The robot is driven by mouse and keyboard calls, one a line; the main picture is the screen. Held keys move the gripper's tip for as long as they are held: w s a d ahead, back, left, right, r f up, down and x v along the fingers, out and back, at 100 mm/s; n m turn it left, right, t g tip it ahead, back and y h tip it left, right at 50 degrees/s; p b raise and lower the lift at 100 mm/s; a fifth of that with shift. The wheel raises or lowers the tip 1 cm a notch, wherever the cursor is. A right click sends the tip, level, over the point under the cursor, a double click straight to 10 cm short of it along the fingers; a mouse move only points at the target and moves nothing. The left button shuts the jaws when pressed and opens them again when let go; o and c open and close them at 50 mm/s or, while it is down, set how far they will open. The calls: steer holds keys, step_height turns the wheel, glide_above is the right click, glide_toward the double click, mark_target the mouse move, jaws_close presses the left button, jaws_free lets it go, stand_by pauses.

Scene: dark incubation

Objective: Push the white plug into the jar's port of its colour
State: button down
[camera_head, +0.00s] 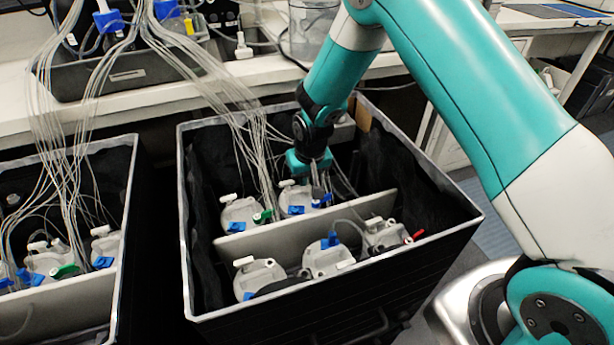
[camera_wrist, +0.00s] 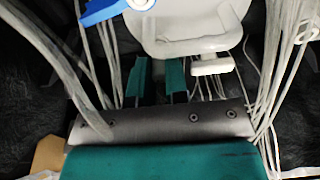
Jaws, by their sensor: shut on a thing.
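My gripper (camera_wrist: 157,80) is in the far compartment of the black crate, just behind the rear jar at its middle. In the wrist view its two teal fingers are shut on a narrow pale thing that I take for the white plug, though its shape is mostly hidden. The jar (camera_wrist: 190,28), pale grey and rounded, is right beyond the fingertips. A white stub (camera_wrist: 212,66) sticks out at the jar's edge, right of the fingers. A blue part (camera_wrist: 103,11) and another white stub (camera_wrist: 141,4) show at the jar's far side. I cannot tell whether the held thing touches a port.
The crate (camera_head: 333,228) has a pale divider across it. Several more jars with white, blue, green and red parts (camera_head: 328,257) stand in it. Thin white tubes (camera_head: 262,165) hang into the crate and flank my gripper on both sides. A second crate (camera_head: 130,215) stands left.

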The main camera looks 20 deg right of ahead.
steer(key=shift+r, duration=0.15)
steer(key=shift+r+p, duration=0.8)
steer(key=shift+r, duration=0.1)
steer(key=shift+r, duration=0.1)
steer(key=shift+r+p, duration=2.45)
steer(key=shift+r, duration=0.5)
